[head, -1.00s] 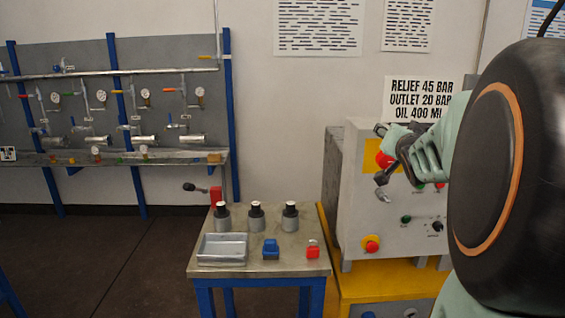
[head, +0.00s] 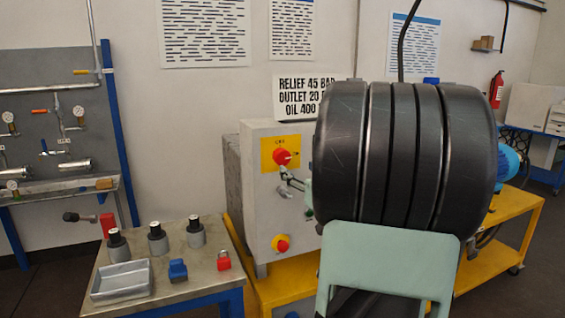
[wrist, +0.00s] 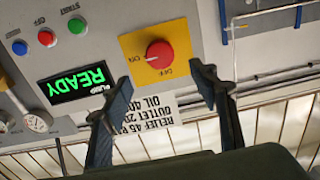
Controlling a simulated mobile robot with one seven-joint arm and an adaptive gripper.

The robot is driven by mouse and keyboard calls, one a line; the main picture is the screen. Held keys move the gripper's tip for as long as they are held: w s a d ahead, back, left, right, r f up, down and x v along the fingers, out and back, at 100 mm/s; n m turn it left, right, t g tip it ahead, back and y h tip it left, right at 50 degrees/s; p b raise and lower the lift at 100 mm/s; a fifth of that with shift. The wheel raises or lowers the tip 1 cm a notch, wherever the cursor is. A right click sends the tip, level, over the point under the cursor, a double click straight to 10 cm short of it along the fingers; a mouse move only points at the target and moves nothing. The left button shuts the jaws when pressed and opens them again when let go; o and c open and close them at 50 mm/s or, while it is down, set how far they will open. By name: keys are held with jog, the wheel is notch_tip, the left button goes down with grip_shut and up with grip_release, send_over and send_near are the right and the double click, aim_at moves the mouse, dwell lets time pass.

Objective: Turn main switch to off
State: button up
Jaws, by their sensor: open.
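The main switch is a red round knob (head: 282,157) on a yellow plate (head: 267,146) on the grey cabinet's front. It also shows in the wrist view (wrist: 160,53), where its pale mark points to the ON label at picture left. The OFF label is at the plate's lower edge there, as the view is turned over. My gripper (wrist: 158,84) is open and empty, its two fingers apart in front of the panel, with the knob seen beyond and between them. In the head view my gripper (head: 289,182) is small, partly hidden by my arm, just below the knob.
The cabinet (head: 258,205) also bears a red mushroom button (head: 281,243). A lit green READY display (wrist: 77,83) and small coloured buttons sit beside the switch. A bench (head: 215,277) at left holds a tray (head: 121,283), several cylinders and two padlock-like blocks.

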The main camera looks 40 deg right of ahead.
aim_at(284, 158)
jog(key=x, duration=0.9)
jog(key=shift+w+d, duration=0.1)
jog(key=shift+w, duration=0.25)
jog(key=c, duration=1.1)
jog(key=shift+c, duration=0.2)
